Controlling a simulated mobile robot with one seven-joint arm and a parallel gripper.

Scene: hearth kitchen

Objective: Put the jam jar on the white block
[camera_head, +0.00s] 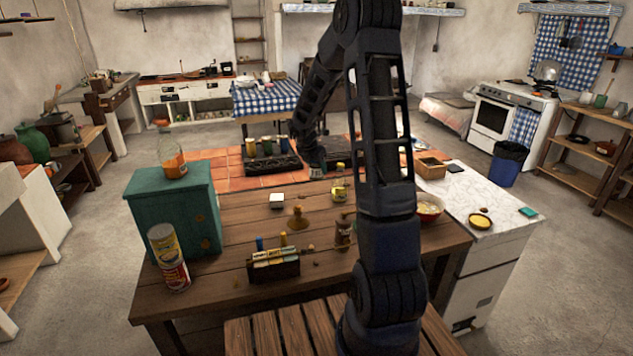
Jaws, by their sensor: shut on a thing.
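The white block (277,200) is a small pale block on the wooden table, left of the middle. My gripper (316,173) is over the far part of the table, beyond and to the right of the block. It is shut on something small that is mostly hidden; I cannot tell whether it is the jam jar. A glass jar with orange contents (173,160) stands on the teal cabinet. A small brown jar (343,236) stands on the table, partly beside my arm. I cannot tell for certain which one is the jam jar.
A brown wooden cone-like piece (298,218) stands near the block. A yellow-labelled container (339,191) is right of it. A dark box of packets (274,266) and a tall can (168,257) are nearer. My arm hides part of the table's right side.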

